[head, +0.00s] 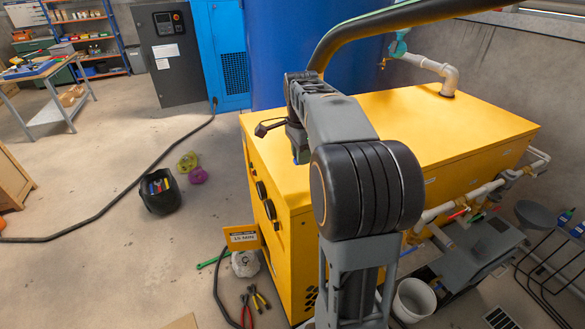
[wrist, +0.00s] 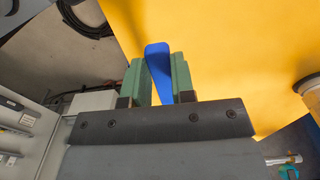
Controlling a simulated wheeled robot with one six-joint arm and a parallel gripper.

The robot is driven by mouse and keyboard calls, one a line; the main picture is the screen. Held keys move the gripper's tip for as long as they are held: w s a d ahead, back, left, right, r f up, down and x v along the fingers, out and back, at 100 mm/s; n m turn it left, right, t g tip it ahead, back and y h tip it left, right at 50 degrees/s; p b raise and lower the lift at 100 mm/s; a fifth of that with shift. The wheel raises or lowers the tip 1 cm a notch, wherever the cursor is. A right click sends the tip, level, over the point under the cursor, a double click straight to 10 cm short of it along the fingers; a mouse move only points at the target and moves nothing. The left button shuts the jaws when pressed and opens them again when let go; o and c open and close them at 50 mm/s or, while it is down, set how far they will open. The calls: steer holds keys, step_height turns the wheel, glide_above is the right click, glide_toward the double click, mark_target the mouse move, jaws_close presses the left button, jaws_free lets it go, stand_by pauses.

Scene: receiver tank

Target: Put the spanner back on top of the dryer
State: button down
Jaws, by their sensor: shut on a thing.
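My gripper (wrist: 160,78) has green finger pads shut on a flat blue piece, which I take to be the spanner (wrist: 158,62).
A white pipe elbow (head: 449,80) rises from the far part of the yellow top. The blue tank (head: 290,50) stands behind. On the floor are a black bucket of tools (head: 160,190), a green tool (head: 212,260), pliers (head: 258,298) and a hose. The yellow top is mostly clear.

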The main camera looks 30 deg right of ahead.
glide_above(292, 178)
steer(key=f, duration=0.5)
steer(key=shift+s+p, duration=0.25)
steer(key=shift+p, duration=0.05)
steer(key=shift+w+f, duration=0.15)
steer(key=shift+f, duration=0.75)
steer(key=shift+w+f, duration=0.1)
steer(key=shift+f, duration=0.75)
steer(key=c, duration=1)
jaws_free()
steer(key=shift+a, duration=0.1)
steer(key=shift+o, duration=0.2)
